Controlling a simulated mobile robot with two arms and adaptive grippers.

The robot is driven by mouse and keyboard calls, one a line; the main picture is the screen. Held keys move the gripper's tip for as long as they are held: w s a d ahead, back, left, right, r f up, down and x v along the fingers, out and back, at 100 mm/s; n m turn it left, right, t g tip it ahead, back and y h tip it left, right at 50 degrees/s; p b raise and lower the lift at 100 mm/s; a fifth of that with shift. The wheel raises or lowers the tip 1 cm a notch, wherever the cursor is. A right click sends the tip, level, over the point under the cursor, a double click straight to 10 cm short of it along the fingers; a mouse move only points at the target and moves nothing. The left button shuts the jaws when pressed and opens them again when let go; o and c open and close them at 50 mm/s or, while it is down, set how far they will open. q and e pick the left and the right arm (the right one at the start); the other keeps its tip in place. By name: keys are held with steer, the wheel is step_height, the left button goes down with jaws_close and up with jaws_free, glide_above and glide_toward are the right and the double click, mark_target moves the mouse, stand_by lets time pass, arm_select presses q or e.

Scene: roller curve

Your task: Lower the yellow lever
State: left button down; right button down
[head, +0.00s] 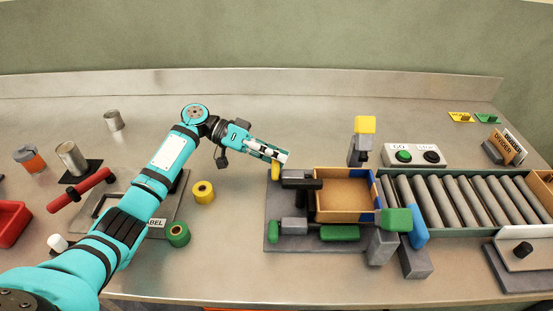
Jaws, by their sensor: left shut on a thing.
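My left gripper (283,158) is at the left rear corner of the grey fixture (270,222). It is shut on a yellow lever (276,173), which shows just below its fingertips and is partly hidden by them. A dark bar (303,184) beside the lever reaches right over the edge of an open brown box (344,183). A second yellow part (365,125) tops an upright grey post behind the box, apart from the gripper. My right gripper is not in view.
Green (397,219) and blue (419,228) parts stand at the box's right front. A roller conveyor (465,200) runs right of the box, with a button panel (417,155) behind it. Yellow (203,192) and green (177,234) rolls lie near my left arm. The rear centre is clear.

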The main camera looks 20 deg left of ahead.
arm_select(q)
steer(key=shift+w+n, duration=0.15)
steer(key=shift+n, duration=0.15)
steer(key=shift+a, duration=0.1)
stand_by(0.3)
steer(key=c, duration=1.5)
jaws_free()
steer(key=v, duration=1.2)
steer(key=shift+w+a+f, duration=0.1)
steer(key=shift+f, duration=0.1)
steer(key=shift+f, duration=0.1)
